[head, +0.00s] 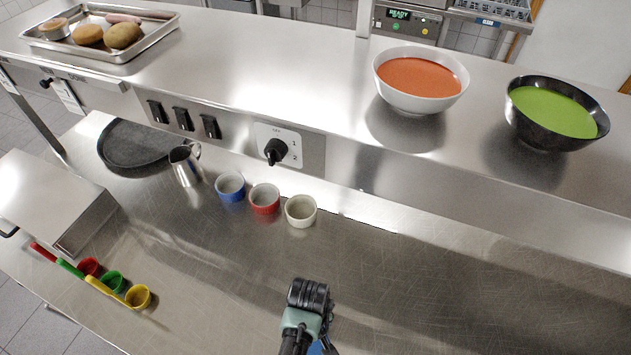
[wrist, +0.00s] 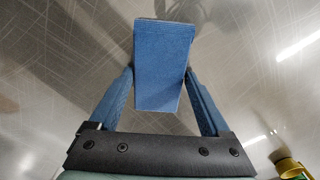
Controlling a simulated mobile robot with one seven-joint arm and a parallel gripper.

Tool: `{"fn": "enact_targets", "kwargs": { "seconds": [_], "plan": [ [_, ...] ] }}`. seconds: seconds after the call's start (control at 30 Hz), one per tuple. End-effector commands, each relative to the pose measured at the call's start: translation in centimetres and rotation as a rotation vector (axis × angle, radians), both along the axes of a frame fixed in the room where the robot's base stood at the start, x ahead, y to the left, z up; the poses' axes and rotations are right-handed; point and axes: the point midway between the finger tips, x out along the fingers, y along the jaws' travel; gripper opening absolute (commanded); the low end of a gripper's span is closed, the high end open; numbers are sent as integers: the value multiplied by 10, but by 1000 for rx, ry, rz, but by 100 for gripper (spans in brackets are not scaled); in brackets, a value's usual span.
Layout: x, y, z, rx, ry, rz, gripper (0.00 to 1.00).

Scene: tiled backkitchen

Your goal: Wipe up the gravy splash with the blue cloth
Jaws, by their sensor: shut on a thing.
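The blue cloth (wrist: 164,70), a folded block, is in the wrist view between the two fingers of my gripper (wrist: 160,84). My gripper is shut on it, with the cloth's far end reaching past the fingertips over bare steel. In the head view my arm's end (head: 307,305) is at the bottom middle, above the lower steel worktop. It hides most of what is beneath it; only a scrap of blue shows below, and I cannot tell whether it is cloth or finger. I cannot make out the gravy splash in either view.
Blue (head: 230,187), red (head: 264,199) and cream (head: 300,211) ramekins and a steel jug (head: 186,166) stand along the back. Coloured scoops (head: 138,296) lie left. A raised shelf (head: 290,70) holds a white soup bowl (head: 421,82) and a black one (head: 553,115). The worktop's right is clear.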

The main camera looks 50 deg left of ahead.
Motion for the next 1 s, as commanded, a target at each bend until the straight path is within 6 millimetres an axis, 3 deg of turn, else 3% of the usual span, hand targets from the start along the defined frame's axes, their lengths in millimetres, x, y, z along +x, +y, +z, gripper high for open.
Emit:
{"fn": "enact_targets", "kwargs": {
  "seconds": [0.1,0.2,0.7,1.0],
  "plan": [
    [1,1,3,0,0,-2,29],
    [3,3,24,3,-4,-3,29],
    [8,9,69,1,-1,-10,29],
    [10,11,82,0,0,-13,29]
  ]
}}
